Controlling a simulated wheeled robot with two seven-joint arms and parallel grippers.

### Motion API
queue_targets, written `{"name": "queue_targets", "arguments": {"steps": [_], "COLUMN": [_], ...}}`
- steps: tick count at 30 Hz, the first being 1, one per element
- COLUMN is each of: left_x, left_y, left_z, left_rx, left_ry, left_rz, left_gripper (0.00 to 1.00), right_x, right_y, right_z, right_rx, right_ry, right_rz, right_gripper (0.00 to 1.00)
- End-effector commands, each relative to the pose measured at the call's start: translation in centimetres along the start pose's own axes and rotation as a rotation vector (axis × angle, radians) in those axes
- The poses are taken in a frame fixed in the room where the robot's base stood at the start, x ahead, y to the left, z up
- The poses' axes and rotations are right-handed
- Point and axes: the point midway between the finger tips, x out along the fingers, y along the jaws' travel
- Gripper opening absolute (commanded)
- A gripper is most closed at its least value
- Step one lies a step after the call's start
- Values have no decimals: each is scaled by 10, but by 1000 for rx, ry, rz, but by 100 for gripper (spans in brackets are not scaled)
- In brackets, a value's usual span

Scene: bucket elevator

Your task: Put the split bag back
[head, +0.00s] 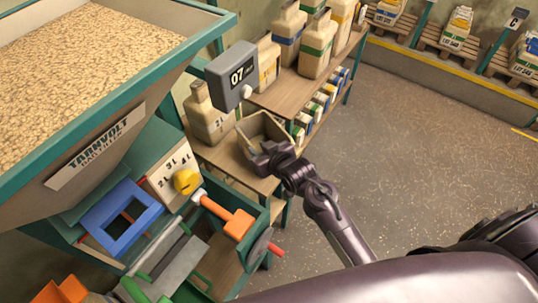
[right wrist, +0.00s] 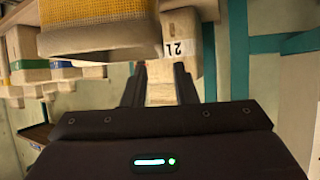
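I cannot tell which bag is split; no tear shows. My left gripper is not in view.
A large hopper (head: 90,50) of pale flakes fills the left. Below it are a blue frame (head: 117,218), a yellow knob (head: 186,181) and an orange handle (head: 238,223).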

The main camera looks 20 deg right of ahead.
Motion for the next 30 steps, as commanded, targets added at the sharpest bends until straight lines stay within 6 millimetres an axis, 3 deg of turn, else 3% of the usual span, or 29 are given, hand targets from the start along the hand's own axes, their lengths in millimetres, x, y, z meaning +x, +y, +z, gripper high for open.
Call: {"name": "queue_targets", "arguments": {"steps": [6, 12, 30], "left_x": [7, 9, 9], "left_y": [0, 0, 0], "left_z": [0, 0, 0], "left_rx": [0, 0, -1], "left_ry": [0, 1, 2], "left_rz": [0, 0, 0], "left_gripper": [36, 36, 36], "right_x": [-38, -56, -59], "right_y": [1, 0, 0], "right_z": [2, 0, 0], "right_rx": [0, 0, 0], "right_ry": [-1, 0, -2], "right_rz": [1, 0, 1], "right_gripper": [26, 26, 26]}}
